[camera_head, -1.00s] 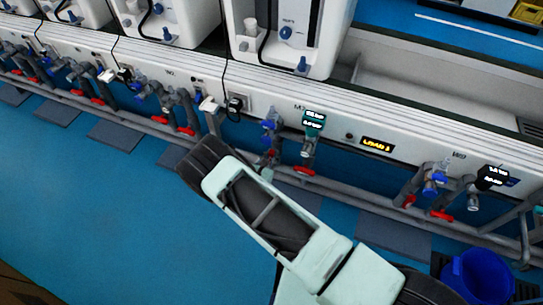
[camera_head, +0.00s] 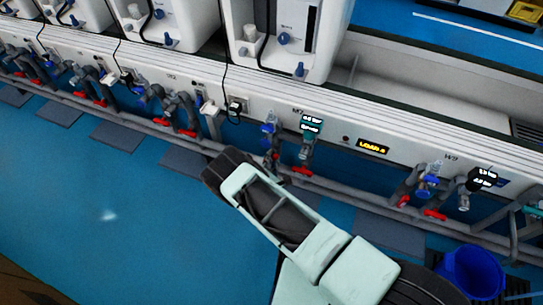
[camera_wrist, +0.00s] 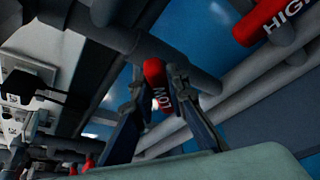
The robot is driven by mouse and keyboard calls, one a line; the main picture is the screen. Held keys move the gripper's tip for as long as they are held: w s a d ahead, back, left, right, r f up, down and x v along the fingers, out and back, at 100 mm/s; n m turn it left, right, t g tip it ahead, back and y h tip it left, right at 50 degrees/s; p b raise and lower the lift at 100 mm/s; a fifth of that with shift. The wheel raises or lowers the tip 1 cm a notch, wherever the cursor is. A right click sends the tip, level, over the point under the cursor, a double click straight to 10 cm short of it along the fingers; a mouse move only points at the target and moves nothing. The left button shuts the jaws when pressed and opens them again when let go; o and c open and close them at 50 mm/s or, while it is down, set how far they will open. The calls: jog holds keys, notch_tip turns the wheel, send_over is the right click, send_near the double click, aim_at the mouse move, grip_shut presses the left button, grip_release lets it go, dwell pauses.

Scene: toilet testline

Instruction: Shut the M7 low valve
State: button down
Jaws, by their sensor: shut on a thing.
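In the wrist view, the red low valve handle (camera_wrist: 157,82), with "LOW" reading upside down, sits between the two dark fingers of my gripper (camera_wrist: 155,86). The fingers are shut on it. It points down the picture from a grey pipe (camera_wrist: 125,40), roughly across that pipe. A second red handle marked "HIGH" (camera_wrist: 268,20) is at the upper right, apart from the fingers. In the head view, the M7 station (camera_head: 311,124) is on the white bench front, and a red handle (camera_head: 302,170) shows below it. My forearm hides my gripper there.
A grey pipe rail (camera_head: 350,194) runs low along the bench. A blue bucket (camera_head: 470,272) stands at lower right. Blue floor is clear at left.

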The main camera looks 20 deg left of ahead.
jog(key=m, duration=0.1)
jog(key=m+t+y, duration=0.1)
jog(key=m+y, duration=0.1)
jog(key=m, duration=0.1)
jog(key=shift+d+f+b, duration=0.15)
jog(key=shift+f+b, duration=0.15)
jog(key=shift+b, duration=0.05)
jog(key=shift+m+t+y+b, duration=0.5)
jog(key=shift+m+t+b, duration=0.35)
jog(key=shift+m, duration=1.15)
jog(key=c, duration=1.9)
grip_release()
